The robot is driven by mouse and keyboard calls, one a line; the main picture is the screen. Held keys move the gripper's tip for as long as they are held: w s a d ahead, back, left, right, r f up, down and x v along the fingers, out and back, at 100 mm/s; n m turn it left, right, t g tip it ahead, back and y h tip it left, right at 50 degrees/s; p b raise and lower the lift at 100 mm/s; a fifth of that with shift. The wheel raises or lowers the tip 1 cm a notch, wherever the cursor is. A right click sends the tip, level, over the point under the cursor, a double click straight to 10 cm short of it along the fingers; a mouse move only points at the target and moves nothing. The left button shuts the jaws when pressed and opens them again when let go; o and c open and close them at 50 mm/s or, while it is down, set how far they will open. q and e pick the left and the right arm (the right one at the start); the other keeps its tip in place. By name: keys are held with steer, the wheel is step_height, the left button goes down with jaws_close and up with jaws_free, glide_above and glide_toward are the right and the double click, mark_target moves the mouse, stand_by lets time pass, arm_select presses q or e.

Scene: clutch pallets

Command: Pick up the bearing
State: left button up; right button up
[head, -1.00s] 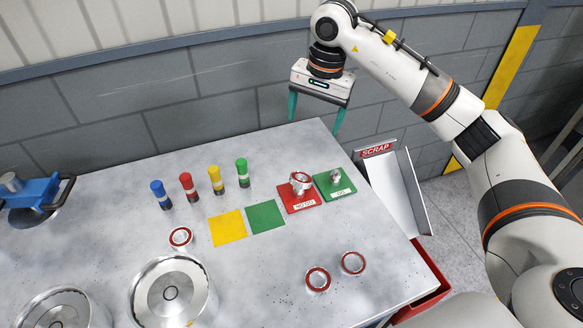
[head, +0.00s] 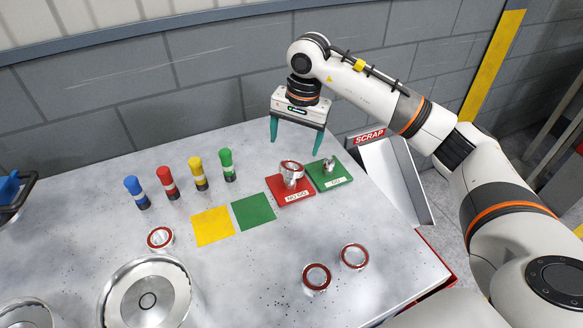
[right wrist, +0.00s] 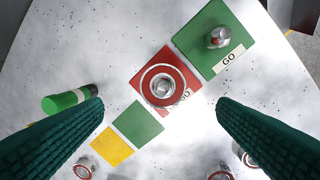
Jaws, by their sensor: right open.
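A bearing with a red ring (head: 292,166) sits on the post of the red NO GO stand (head: 299,200); it also shows around the post in the right wrist view (right wrist: 149,84). Other red-ringed bearings lie on the table: one at left (head: 151,244) and two at the front right (head: 307,282) (head: 345,262). My right gripper (head: 296,146) is open and empty above the NO GO stand, its fingers pointing down. In the right wrist view the stand lies between and beyond the fingers (right wrist: 160,108). My left gripper is out of view.
The green GO stand (head: 340,180) with its metal post is beside the red one. Yellow (head: 212,227) and green (head: 254,211) squares lie left. Several coloured cylinders (head: 167,182) stand behind them. A SCRAP chute (head: 390,180) is at the right edge. A metal housing (head: 120,300) is front left.

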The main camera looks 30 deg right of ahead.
mark_target(293, 162)
step_height(293, 162, down, 3)
steer(key=shift+w+a+r+p, duration=0.1)
steer(key=shift+w+r+p, duration=0.05)
steer(key=shift+p, duration=0.15)
step_height(293, 162, down, 4)
steer(key=shift+w+f+p, duration=0.1)
steer(key=shift+w+p, duration=0.05)
steer(key=shift+p, duration=0.9)
steer(key=shift+w+f, duration=0.1)
steer(key=shift+f, duration=0.4)
steer(key=shift+r, duration=0.1)
steer(key=c, duration=1.3)
